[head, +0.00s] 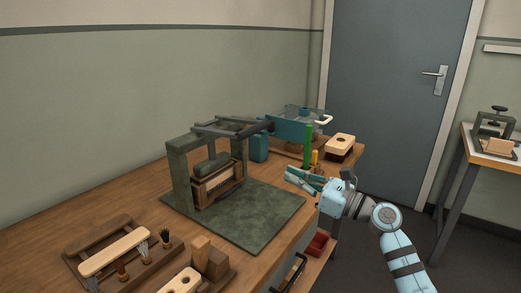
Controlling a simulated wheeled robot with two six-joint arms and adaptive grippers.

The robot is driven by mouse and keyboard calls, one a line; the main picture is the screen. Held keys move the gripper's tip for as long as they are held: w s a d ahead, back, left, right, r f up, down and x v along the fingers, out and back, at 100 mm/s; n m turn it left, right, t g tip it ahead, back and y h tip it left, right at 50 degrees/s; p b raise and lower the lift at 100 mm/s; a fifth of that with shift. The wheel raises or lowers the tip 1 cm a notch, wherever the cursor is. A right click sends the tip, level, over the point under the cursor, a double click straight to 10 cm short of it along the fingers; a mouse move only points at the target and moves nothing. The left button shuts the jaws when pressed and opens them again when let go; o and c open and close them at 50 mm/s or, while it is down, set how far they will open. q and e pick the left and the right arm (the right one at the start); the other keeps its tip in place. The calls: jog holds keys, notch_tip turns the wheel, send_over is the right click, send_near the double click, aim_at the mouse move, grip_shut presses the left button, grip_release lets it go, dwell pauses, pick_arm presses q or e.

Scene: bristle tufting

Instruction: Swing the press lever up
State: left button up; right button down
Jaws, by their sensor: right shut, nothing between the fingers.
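The press is a dark green frame (180,168) standing on a flat green base plate (262,218) on the wooden bench. Its lever (225,130) is a pair of dark bars at the top of the frame, reaching right to a dark grip (257,128); it lies close to level. A wooden block (218,186) with a dark green piece above it sits inside the frame. My right gripper (288,173) is shut and empty, to the right of the press and below the lever grip, apart from both. My left gripper is not in view.
A wooden rack (130,251) with brushes stands at the front left, with wooden blocks (205,255) beside it. Behind my right gripper stand a green upright post (308,146), a teal panel (288,129) and a pale wooden block (340,143). A second table (490,158) stands at far right.

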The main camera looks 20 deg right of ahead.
jog(key=w+a+r+b, duration=0.1)
jog(key=w+a+r, duration=0.4)
jog(key=w, duration=0.3)
jog(key=shift+a+r, duration=0.15)
jog(key=shift+a, duration=0.65)
